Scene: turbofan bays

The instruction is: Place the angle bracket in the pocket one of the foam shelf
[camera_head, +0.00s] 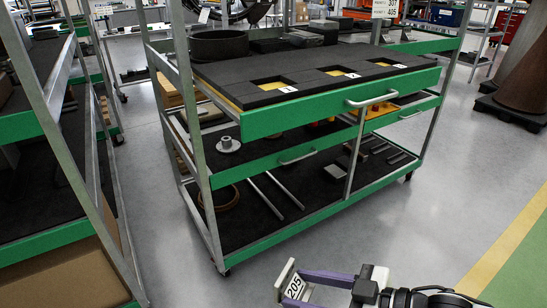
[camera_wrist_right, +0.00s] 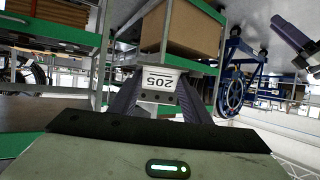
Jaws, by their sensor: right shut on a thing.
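The angle bracket (camera_head: 289,284) is a pale metal piece with a label reading 205. My right gripper (camera_head: 301,286) is shut on it at the bottom of the head view, low in front of the rack. The right wrist view shows the bracket (camera_wrist_right: 160,79) between the two dark fingers (camera_wrist_right: 160,97), its label upside down. The black foam shelf (camera_head: 225,73) lies on the rack's top level. Pocket one (camera_head: 268,84) is a yellow-bottomed recess with a small 1 tag, empty, farther up and away from the gripper. My left gripper is not in view.
Two other tagged pockets (camera_head: 340,73) lie to the right. A green front panel with a handle (camera_head: 372,100) edges the shelf. A black round tray (camera_head: 218,46) stands behind. Another rack (camera_head: 45,120) is at the left. Floor right of the rack (camera_head: 440,190) is clear.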

